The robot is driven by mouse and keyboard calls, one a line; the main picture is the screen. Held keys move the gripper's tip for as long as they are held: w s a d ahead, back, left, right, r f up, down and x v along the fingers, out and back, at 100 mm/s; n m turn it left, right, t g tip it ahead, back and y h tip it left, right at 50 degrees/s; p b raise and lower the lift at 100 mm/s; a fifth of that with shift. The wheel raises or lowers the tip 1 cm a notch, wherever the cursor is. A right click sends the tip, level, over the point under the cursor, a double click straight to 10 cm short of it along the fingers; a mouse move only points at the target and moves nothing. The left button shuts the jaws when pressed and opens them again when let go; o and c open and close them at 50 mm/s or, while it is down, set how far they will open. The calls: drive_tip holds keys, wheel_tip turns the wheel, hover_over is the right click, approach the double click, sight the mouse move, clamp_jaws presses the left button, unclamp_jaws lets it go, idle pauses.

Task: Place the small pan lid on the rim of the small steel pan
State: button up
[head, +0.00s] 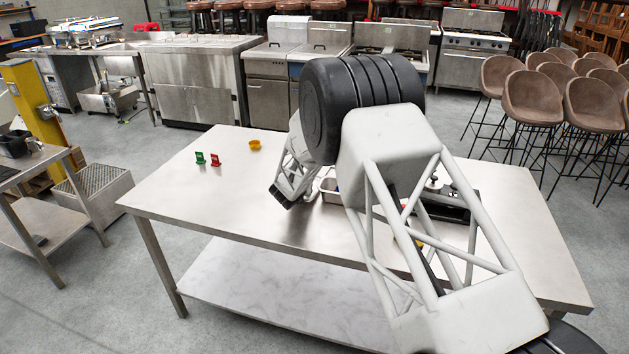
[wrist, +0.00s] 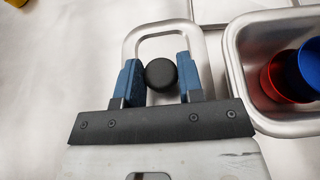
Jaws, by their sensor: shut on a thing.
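The small pan lid (wrist: 131,48) shows in the wrist view as a pale steel rounded rectangle with a black round knob (wrist: 161,74). My gripper (wrist: 160,78) is shut on the knob, one blue finger on each side. It also shows in the head view (head: 283,198), low over the table. I cannot tell whether the lid touches the table. A small steel pan (wrist: 235,75) stands right of the lid in the wrist view, with a red cup and a blue cup inside. In the head view the pan (head: 330,196) is partly hidden by my arm.
The steel table (head: 220,190) has free room at left. A green piece (head: 200,158), a red piece (head: 215,160) and a yellow bowl (head: 255,145) stand at its back left. A dark appliance (head: 450,200) stands at right, partly behind my arm.

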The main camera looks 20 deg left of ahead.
drive_tip(key=shift+f, duration=0.7)
drive_tip(key=shift+f, duration=0.1)
drive_tip(key=o, duration=1)
drive_tip(key=shift+c, duration=0.2)
drive_tip(key=shift+s+r, duration=0.25)
drive_tip(key=shift+v, duration=5.65)
drive_tip(key=shift+r, duration=0.15)
